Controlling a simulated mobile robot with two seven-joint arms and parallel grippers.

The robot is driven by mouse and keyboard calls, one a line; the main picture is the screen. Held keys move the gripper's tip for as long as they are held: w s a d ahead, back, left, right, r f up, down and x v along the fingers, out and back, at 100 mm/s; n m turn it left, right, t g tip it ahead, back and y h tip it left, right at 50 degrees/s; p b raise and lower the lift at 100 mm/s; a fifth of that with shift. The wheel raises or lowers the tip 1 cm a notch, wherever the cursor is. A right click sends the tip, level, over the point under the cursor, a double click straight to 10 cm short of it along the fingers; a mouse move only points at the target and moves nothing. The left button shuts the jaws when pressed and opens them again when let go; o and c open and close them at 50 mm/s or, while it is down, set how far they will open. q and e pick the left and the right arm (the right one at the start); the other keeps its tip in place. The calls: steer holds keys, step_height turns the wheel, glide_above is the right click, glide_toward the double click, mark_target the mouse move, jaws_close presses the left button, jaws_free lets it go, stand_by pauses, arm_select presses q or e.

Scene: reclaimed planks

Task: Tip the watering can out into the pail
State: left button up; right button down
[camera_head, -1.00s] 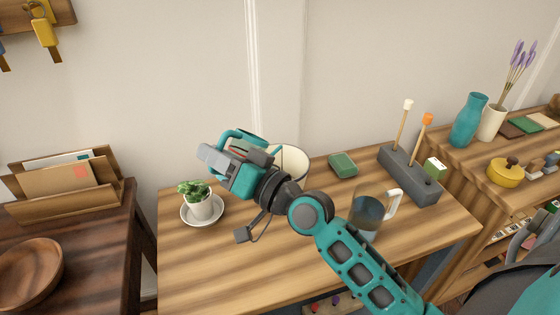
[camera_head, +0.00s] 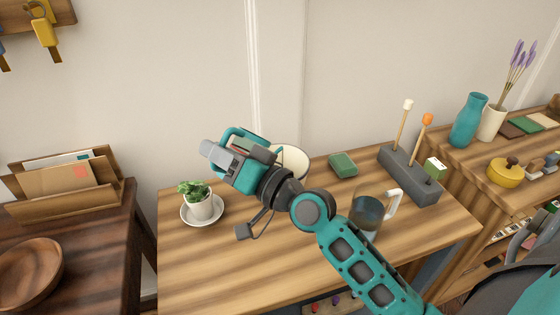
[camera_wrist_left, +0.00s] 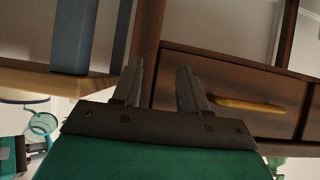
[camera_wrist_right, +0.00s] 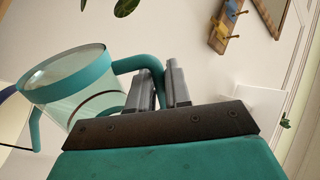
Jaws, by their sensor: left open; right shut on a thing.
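The watering can (camera_wrist_right: 82,85) has a clear body, a teal rim and a teal handle. My right gripper (camera_wrist_right: 165,85) is shut on the handle. In the head view the right gripper (camera_head: 228,160) is above the table's back left part, and it hides most of the can; a teal part shows around it. The cream pail (camera_head: 293,160) stands on the table just right of and behind the gripper, partly hidden. I cannot tell whether anything is pouring. My left gripper (camera_wrist_left: 160,85) is open and empty, facing a dark wooden drawer front.
A potted plant on a saucer (camera_head: 201,207) is left of the gripper. A green block (camera_head: 342,164), a glass mug (camera_head: 368,208) and a grey holder with sticks (camera_head: 408,175) stand to the right. A dark side table with a letter rack (camera_head: 65,190) is at left.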

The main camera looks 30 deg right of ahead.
arm_select(q)
steer(key=shift+s+a+r+p, duration=0.15)
steer(key=shift+r+p, duration=0.1)
steer(key=shift+p, duration=0.2)
arm_select(e)
steer(key=shift+w+d+r+m+t, duration=0.2)
steer(key=shift+d+r+m, duration=0.2)
steer(key=shift+d+m, duration=0.25)
steer(key=shift+w+d+r+m+t, duration=0.15)
steer(key=shift+d+r+m, duration=0.3)
steer(key=shift+m, duration=0.3)
stand_by(0.8)
steer(key=shift+a+f, duration=0.15)
steer(key=shift+f, duration=0.15)
steer(key=a+n, duration=0.1)
steer(key=a+f+n, duration=0.1)
steer(key=s+a+n+g, duration=0.1)
steer(key=n, duration=0.1)
steer(key=shift+f+b, duration=0.3)
steer(key=shift+b, duration=0.1)
arm_select(q)
steer(key=shift+f, duration=0.35)
arm_select(e)
steer(key=shift+f, duration=0.15)
